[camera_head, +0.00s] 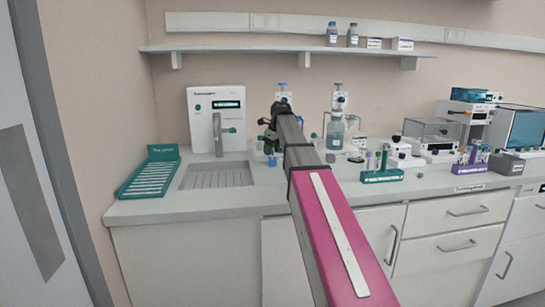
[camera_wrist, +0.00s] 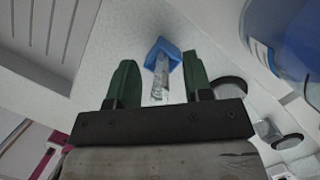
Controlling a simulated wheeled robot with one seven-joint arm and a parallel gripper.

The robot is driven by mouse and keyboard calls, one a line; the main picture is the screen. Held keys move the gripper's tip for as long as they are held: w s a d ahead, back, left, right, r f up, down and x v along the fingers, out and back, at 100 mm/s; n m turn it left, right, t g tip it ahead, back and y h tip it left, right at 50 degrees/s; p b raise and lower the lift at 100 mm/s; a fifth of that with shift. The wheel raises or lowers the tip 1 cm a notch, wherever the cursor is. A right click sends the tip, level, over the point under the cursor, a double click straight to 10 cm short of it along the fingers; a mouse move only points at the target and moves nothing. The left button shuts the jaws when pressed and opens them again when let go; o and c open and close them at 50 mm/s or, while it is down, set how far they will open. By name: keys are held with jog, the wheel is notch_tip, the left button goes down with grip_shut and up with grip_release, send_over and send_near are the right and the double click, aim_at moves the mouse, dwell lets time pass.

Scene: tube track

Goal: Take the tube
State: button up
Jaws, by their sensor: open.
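In the wrist view, a slim clear tube (camera_wrist: 160,80) with a pale label shows between the two green fingers of my gripper (camera_wrist: 158,68). A blue piece (camera_wrist: 163,49) is at the tube's far end; I cannot tell whether it is a cap or a small holder. The fingers are apart, with visible gaps on both sides of the tube. In the head view, my gripper (camera_head: 268,146) is over the counter just right of the sink. A small blue piece (camera_head: 272,160) shows below it, and my arm hides part of that area.
A large blue bottle (camera_wrist: 292,35) stands close on the right in the wrist view. The head view shows a grey sink (camera_head: 217,176), a teal rack (camera_head: 150,180) at left, a teal tube rack (camera_head: 382,176) and a purple tube rack (camera_head: 470,168) at right.

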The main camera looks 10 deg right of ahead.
jog(key=c, duration=0.8)
jog(key=shift+r, duration=0.1)
jog(key=shift+r, duration=0.5)
notch_tip(320, 180, up, 3)
jog(key=shift+s+a+r, duration=0.1)
jog(key=shift+r, duration=0.1)
jog(key=s+a+r, duration=0.2)
jog(key=s, duration=0.1)
jog(key=s+a+r, duration=0.2)
jog(key=a, duration=0.1)
jog(key=s+a+r, duration=0.2)
jog(key=s, duration=0.1)
jog(key=shift+s+a+r, duration=0.2)
jog(key=shift+s+r, duration=0.05)
jog(key=shift+s, duration=0.1)
